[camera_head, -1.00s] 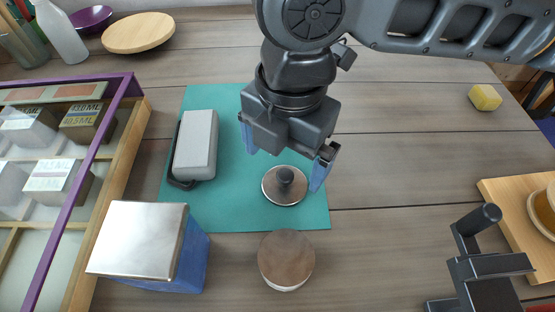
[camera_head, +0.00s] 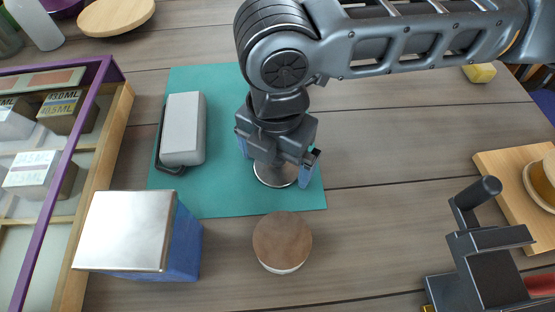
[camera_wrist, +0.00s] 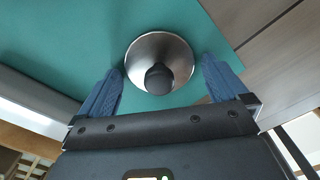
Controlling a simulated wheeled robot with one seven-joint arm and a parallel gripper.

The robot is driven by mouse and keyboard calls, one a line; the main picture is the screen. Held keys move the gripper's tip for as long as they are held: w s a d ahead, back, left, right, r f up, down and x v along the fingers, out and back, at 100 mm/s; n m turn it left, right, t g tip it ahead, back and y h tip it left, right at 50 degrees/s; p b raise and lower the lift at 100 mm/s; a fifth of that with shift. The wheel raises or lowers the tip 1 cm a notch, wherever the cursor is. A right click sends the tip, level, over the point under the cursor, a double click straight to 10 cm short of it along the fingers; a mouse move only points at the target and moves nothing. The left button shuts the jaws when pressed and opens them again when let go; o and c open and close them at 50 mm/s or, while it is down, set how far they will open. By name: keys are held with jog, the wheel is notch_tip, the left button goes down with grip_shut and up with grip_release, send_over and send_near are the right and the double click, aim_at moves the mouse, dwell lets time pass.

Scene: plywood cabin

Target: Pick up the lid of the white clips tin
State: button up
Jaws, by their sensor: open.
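A round, shiny metal lid (camera_head: 274,179) with a black knob lies on the teal mat. My gripper (camera_head: 275,165) is open above it and hides much of it in the head view. In the wrist view the lid (camera_wrist: 160,46) shows whole, with its knob (camera_wrist: 159,79) between the two blue fingers of my gripper (camera_wrist: 162,72). No contact between fingers and lid shows. A round container (camera_head: 282,240) with a brown top and a whitish side stands just in front of the mat. I cannot read any label on it.
A grey-white box (camera_head: 184,130) with a dark rim lies on the mat, left of my gripper. A blue box with a metallic top (camera_head: 127,230) stands front left, beside a purple-edged wooden case. A dark upright device (camera_head: 485,260) stands front right.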

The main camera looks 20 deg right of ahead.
jog(key=c, duration=0.9)
jog(key=shift+r, duration=0.15)
